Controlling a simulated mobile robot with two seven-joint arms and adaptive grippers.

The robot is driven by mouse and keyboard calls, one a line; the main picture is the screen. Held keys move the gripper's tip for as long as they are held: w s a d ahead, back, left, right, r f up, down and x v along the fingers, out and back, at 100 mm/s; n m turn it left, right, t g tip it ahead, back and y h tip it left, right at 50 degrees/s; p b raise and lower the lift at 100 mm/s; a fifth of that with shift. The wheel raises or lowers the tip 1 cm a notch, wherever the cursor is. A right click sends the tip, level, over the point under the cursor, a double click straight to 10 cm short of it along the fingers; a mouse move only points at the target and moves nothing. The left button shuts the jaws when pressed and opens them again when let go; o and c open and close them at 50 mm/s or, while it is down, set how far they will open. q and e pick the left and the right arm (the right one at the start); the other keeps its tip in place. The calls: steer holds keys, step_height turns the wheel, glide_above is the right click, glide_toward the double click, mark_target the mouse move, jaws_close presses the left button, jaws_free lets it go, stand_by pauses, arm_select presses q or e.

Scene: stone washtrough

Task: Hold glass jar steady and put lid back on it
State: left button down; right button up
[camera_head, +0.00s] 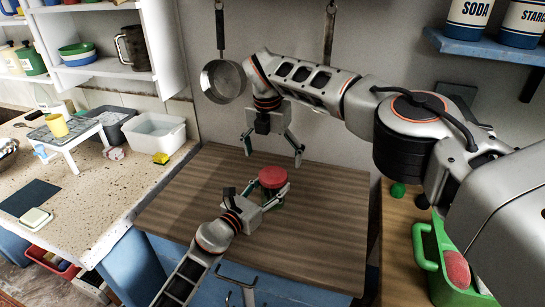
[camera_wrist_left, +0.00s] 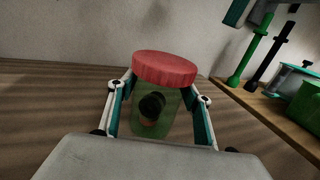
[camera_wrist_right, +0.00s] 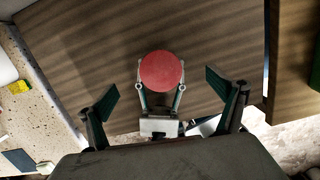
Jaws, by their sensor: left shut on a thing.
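The glass jar (camera_wrist_left: 155,115) is greenish and stands upright on the wooden worktop, with something dark and something brownish showing inside. The red lid (camera_wrist_left: 165,68) sits on top of the jar and looks about level; I cannot tell whether it is screwed down. The lid also shows in the head view (camera_head: 272,177) and from above in the right wrist view (camera_wrist_right: 161,71). My left gripper (camera_head: 264,196) is shut on the jar, one finger on each side, below the lid. My right gripper (camera_head: 272,152) is open and empty above the jar, pointing down, apart from the lid.
The wooden worktop (camera_head: 190,200) around the jar is clear. A pan (camera_head: 223,82) hangs on the wall behind. A speckled counter (camera_head: 85,205) with a white basin (camera_head: 155,132) lies to the left. A green caddy (camera_head: 430,250) stands at the right.

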step_height(320, 180, up, 7)
steer(key=s, duration=0.1)
steer(key=shift+a+r, duration=0.2)
steer(key=shift+a, duration=0.05)
stand_by(0.4)
arm_select(q)
steer(key=c, duration=0.9)
jaws_free()
steer(key=shift+s+a, duration=0.1)
steer(key=v, duration=1.1)
steer(key=shift+s+a, duration=0.2)
steer(key=shift+s, duration=0.15)
